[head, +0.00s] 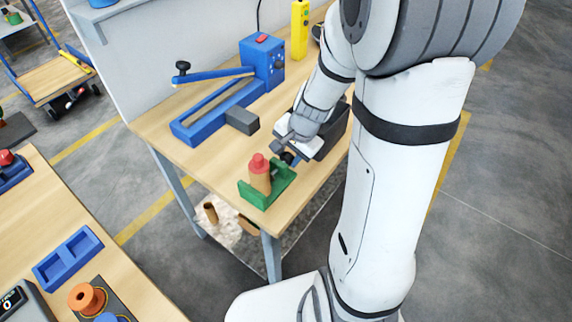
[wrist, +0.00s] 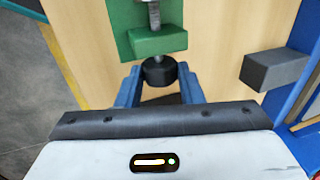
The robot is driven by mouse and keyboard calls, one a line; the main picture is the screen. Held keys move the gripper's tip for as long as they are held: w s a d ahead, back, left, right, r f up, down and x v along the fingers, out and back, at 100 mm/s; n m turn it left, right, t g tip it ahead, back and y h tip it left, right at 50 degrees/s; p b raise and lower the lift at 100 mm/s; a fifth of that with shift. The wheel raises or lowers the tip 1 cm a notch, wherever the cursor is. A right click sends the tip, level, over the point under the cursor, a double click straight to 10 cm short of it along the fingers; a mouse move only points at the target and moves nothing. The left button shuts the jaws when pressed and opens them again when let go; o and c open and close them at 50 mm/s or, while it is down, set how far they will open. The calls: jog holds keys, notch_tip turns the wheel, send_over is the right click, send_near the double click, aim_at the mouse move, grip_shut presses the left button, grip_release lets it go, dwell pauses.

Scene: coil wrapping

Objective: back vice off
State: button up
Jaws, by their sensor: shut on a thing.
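The green vice (head: 265,197) sits at the near corner of the wooden workbench. A tan cylinder (head: 260,180) with a red top (head: 259,164) stands upright in it. I cannot tell whether the vice's jaw presses on it. In the wrist view the vice's green end block (wrist: 158,42) has a grey screw (wrist: 154,15) through it. The screw's black knob (wrist: 159,71) is on my side of the block. My gripper (wrist: 160,82) has its blue fingers on either side of this knob and is shut on it. It also shows in the head view (head: 286,157), partly hidden by the wrist.
A blue machine (head: 262,65) with a long arm and a grey block (head: 242,120) stands farther back on the bench. Another table (head: 50,220) at lower left holds blue trays and an orange spool (head: 87,298).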

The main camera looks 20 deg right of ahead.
jog(key=shift+f+b, duration=0.45)
jog(key=shift+b, duration=0.6)
jog(key=shift+d+b, duration=0.1)
jog(key=shift+b, duration=0.7)
jog(key=t+y+b, duration=0.1)
jog(key=b, duration=0.4)
jog(key=t+b, duration=0.1)
jog(key=b, duration=0.4)
jog(key=shift+s+d+f+t+y, duration=0.15)
jog(key=shift+s+t+y, duration=0.15)
jog(key=shift+y, duration=0.1)
jog(key=shift+s+r+b, duration=0.1)
jog(key=shift+r+b, duration=0.2)
jog(key=shift+r, duration=0.05)
jog(key=o, duration=0.6)
